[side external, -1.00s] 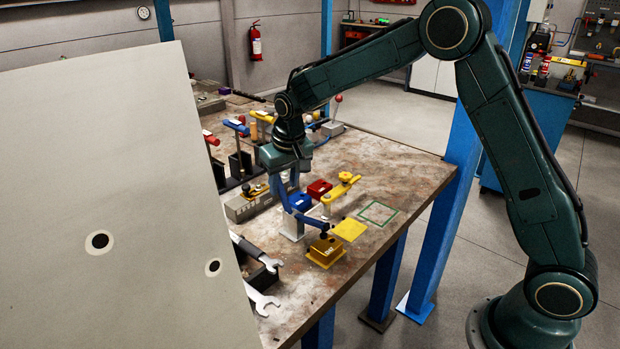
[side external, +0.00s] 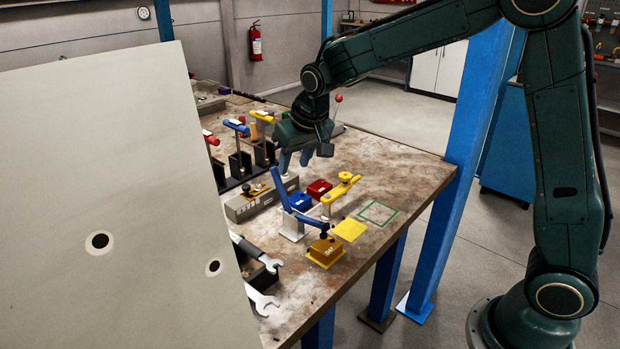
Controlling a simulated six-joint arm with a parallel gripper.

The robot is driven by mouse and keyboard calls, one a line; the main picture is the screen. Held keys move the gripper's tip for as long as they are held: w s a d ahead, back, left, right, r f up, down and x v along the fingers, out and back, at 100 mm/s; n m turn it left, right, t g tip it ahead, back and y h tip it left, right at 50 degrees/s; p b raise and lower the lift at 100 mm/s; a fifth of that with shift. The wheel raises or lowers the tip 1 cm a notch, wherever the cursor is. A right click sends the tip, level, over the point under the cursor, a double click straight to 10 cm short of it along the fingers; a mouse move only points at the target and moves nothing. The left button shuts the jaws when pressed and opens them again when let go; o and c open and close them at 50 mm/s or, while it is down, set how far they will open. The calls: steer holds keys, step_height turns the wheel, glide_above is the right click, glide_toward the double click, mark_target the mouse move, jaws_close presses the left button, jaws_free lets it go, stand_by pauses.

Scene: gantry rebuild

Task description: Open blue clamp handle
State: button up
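The blue clamp handle (side external: 281,190) stands up, leaning to the left, above the clamp's pale base (side external: 293,229). The blue clamp arm (side external: 313,222) reaches right from the base toward a yellow block (side external: 325,247); I cannot tell whether its tip touches the block. My gripper (side external: 295,163) is above and behind the handle in the picture, apart from it.
A yellow clamp (side external: 340,192), a red block (side external: 319,188) and a blue block (side external: 300,202) stand nearby. A yellow plate (side external: 349,229) and green square outline (side external: 377,213) lie to the right. Wrenches (side external: 262,256) lie at front left. A large pale panel (side external: 100,190) hides the table's left side.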

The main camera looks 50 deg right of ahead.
steer(key=s+r, duration=0.5)
steer(key=s, duration=0.4)
steer(key=s+d+r+n, duration=0.1)
steer(key=s+r, duration=0.4)
steer(key=s, duration=0.4)
steer(key=shift+d+y, duration=0.25)
steer(key=shift+y, duration=0.05)
stand_by(0.3)
steer(key=w+a+f, duration=0.1)
steer(key=w+f, duration=0.1)
steer(key=w, duration=0.7)
steer(key=w+a+f+h, duration=0.1)
steer(key=w+a+f, duration=0.1)
steer(key=w, duration=0.8)
steer(key=shift+w+f, duration=0.25)
steer(key=shift+f, duration=0.15)
